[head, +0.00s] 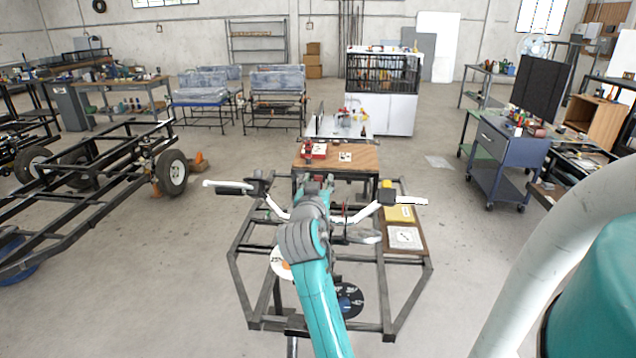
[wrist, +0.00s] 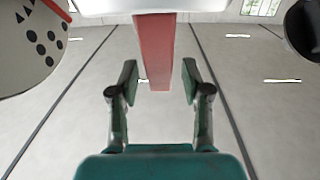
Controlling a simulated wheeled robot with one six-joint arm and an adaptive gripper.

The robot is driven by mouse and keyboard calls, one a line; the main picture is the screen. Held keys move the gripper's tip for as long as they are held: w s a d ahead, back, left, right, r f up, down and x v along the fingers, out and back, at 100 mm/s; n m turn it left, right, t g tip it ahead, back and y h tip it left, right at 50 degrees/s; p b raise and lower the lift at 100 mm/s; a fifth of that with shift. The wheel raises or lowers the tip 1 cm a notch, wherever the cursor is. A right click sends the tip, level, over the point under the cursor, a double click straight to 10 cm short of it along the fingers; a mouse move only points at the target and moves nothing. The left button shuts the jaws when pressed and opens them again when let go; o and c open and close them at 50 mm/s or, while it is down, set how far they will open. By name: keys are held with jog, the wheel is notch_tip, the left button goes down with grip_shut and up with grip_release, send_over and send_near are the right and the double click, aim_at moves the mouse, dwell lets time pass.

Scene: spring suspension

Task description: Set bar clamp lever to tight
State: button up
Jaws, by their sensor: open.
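A red bar (wrist: 154,50), apparently the clamp lever, hangs down from a white part (wrist: 150,6) at the top of the wrist view. My gripper (wrist: 160,78) is open, with its two dark fingers on either side of the bar's lower end in that picture. Gaps show between the bar and both fingers, and I cannot tell the depth between them. In the head view my gripper (head: 320,182) is small and partly hidden by my teal arm, in front of a wood-topped bench (head: 365,160). The clamp body is not clear there.
A black frame stand with handlebars (head: 425,265) surrounds my arm. A small red device (head: 307,150) is on the bench. A wheeled chassis (head: 90,185) is at left and a blue cart (head: 500,160) at right. A perforated disc (wrist: 35,45) shows upper left in the wrist view. Open floor lies between.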

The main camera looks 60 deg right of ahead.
grip_shut()
dwell(0.3)
jog(key=shift+s+a+r+t+h, duration=0.15)
jog(key=shift+s+a+t+h, duration=0.25)
jog(key=shift+a+h, duration=0.5)
jog(key=shift+s+a+r+t+h, duration=0.15)
jog(key=shift+a+t+h, duration=0.35)
jog(key=shift+h, duration=0.8)
grip_release()
